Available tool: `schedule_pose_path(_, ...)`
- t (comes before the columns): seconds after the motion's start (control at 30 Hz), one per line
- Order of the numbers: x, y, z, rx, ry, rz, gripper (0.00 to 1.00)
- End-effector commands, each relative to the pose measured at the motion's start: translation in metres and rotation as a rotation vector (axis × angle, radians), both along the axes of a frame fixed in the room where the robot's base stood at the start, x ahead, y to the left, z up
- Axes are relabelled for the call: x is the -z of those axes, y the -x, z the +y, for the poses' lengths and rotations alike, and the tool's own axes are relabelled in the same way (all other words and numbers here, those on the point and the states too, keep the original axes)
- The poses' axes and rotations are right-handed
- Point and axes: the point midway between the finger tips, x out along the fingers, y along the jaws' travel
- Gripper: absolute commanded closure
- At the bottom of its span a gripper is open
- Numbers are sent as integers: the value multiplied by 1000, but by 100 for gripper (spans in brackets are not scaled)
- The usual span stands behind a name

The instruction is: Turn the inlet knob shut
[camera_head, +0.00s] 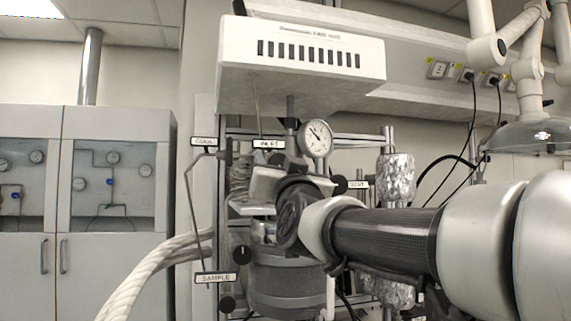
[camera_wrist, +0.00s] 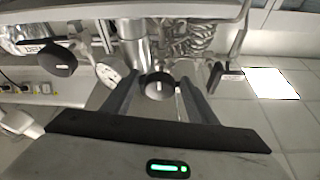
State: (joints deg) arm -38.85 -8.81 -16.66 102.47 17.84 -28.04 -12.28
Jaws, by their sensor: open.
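In the wrist view, which looks upside down, a round black knob (camera_wrist: 160,87) with a white mark sits between the two fingers of my gripper (camera_wrist: 158,92). The fingers are open, one on each side, with a gap visible on the right side; whether either touches it I cannot tell. By its place it appears to be the inlet knob.
A pressure gauge (camera_head: 315,138) stands close beside the gripper. Another black knob (camera_head: 340,185) is to its right, and black knobs sit lower by the SAMPLE label (camera_head: 216,278). The reactor vessel (camera_head: 290,285) is below. A white control box (camera_head: 300,60) overhangs above.

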Motion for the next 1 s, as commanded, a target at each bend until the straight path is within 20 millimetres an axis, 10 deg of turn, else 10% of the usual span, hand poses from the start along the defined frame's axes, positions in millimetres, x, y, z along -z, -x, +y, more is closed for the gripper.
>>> schedule_pose_path(0.1, 0, 0, 0, 0, 0, 0, 49)
schedule_pose_path(0.33, 0, 0, 0, 0, 0, 0, 88)
schedule_pose_path(1.0, -3, 0, -1, 3, -261, 76, 88)
